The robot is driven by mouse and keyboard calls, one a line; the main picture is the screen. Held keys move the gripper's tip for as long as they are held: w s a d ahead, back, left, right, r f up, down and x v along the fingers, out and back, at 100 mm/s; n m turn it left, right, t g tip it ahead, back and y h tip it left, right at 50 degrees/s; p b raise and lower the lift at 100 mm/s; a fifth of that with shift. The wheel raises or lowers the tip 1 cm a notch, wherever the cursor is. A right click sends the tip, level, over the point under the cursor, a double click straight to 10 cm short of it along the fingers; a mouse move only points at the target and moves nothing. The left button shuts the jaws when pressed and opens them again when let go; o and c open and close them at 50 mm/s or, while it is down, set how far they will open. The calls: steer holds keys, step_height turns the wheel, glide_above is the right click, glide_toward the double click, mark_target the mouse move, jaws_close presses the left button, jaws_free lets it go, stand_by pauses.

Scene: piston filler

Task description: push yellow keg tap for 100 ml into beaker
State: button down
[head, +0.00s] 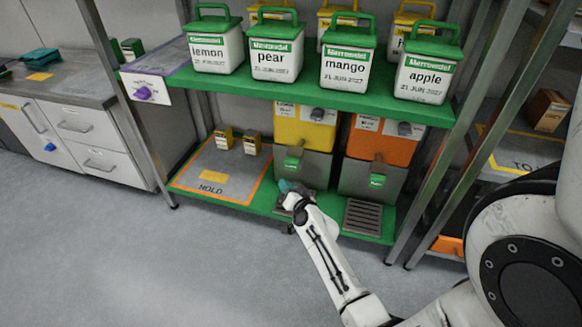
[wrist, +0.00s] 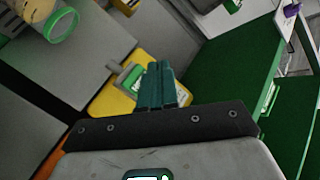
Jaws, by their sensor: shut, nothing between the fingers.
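The yellow keg (head: 305,125) stands on the lower green shelf, above a grey base. Its tap (head: 292,163), with a green handle, sticks out at the front. In the wrist view, the yellow keg (wrist: 115,100) and its green-marked tap (wrist: 130,78) lie just beyond my fingers. My gripper (head: 286,187) is shut and empty, low in front of the keg base and just below the tap; its teal fingers (wrist: 158,85) also show up close. A clear green-rimmed vessel (wrist: 62,25), seemingly the beaker, shows at upper left of the wrist view. I cannot make it out in the head view.
An orange keg (head: 380,140) stands right of the yellow one, with a drip grate (head: 362,217) before it. The HOLD mat (head: 222,190) carries two small yellow boxes. The upper shelf (head: 290,93) overhangs with several labelled tubs. Metal posts flank the shelf; the floor is clear.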

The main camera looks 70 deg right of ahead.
mark_target(291, 166)
steer(key=a+n+b, duration=0.1)
steer(key=n+b, duration=0.1)
steer(key=n, duration=0.3)
steer(key=a+n+b, duration=0.1)
steer(key=n+b, duration=0.2)
steer(key=n, duration=0.3)
steer(key=a+n+b, duration=0.2)
steer(key=n+b, duration=0.1)
steer(key=n, duration=0.3)
steer(key=shift+s+t, duration=0.1)
steer(key=shift+t, duration=0.2)
steer(key=shift+d+r, duration=0.1)
steer(key=shift+d, duration=0.05)
steer(key=d+p, duration=0.2)
steer(key=d, duration=0.6)
steer(key=shift+w+d, duration=0.3)
steer(key=shift+w, duration=0.05)
